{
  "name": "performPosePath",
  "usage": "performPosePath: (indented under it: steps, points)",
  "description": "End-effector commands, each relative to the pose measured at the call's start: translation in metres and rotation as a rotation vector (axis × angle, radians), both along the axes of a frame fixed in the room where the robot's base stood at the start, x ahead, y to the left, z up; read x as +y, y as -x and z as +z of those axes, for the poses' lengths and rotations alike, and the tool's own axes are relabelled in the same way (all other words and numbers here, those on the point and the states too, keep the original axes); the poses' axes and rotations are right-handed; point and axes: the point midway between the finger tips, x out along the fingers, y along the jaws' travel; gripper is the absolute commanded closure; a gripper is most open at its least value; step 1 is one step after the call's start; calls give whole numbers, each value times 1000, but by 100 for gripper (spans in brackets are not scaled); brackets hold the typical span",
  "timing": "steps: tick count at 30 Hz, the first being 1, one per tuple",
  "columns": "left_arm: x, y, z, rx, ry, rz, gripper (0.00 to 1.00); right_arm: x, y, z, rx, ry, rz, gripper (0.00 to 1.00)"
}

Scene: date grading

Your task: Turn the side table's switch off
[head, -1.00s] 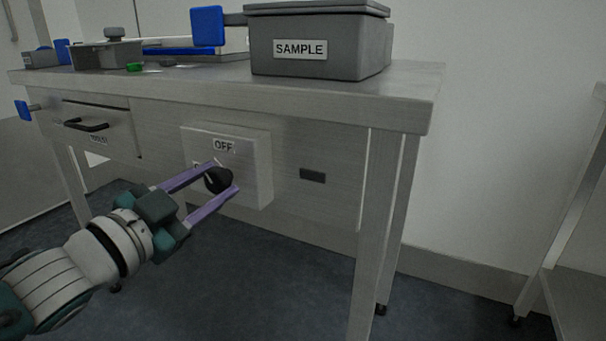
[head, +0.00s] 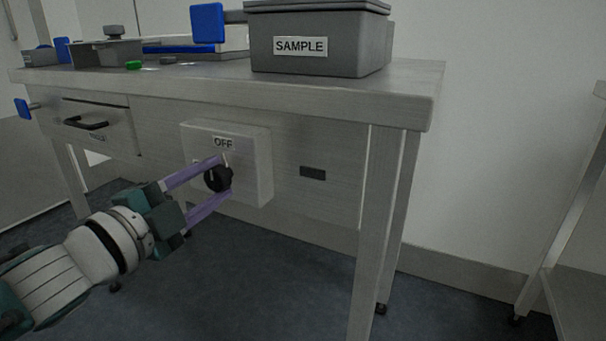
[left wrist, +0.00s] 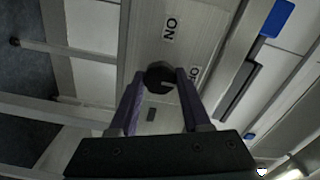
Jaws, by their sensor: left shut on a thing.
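The switch box (head: 258,165) is a pale metal box on the front of the side table (head: 335,135), with an OFF label (head: 223,143) at its top. Its black round knob (head: 217,179) has a white mark that points up toward OFF. My left gripper (head: 224,176) is shut on the knob, one purple finger above it and one below. In the left wrist view the knob (left wrist: 158,76) sits between the fingertips (left wrist: 160,76). An upside-down ON label (left wrist: 170,27) shows there; the other label is partly hidden by a finger. My right gripper is not in view.
A grey SAMPLE box (head: 320,50) stands on the tabletop. A drawer with a black handle (head: 85,123) is left of the switch. A dark plate (head: 312,173) is to its right. A table leg (head: 378,230) stands at the right, with open floor beneath.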

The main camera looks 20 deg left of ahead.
Motion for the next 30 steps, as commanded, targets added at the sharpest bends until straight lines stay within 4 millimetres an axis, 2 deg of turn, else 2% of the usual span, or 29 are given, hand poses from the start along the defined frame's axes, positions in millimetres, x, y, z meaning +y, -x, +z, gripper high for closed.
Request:
performPosePath:
  steps: [14, 15, 22, 30]
  points:
    - [0, 0, 1, -3, -16, -1, 100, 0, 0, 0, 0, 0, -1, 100]
    - [0, 0, 1, -3, -16, -1, 49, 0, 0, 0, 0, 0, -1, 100]
    - [0, 0, 0, -2, -14, -1, 23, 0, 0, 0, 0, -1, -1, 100]
    - [0, 1, 0, -1, -13, 0, 22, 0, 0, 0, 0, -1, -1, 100]
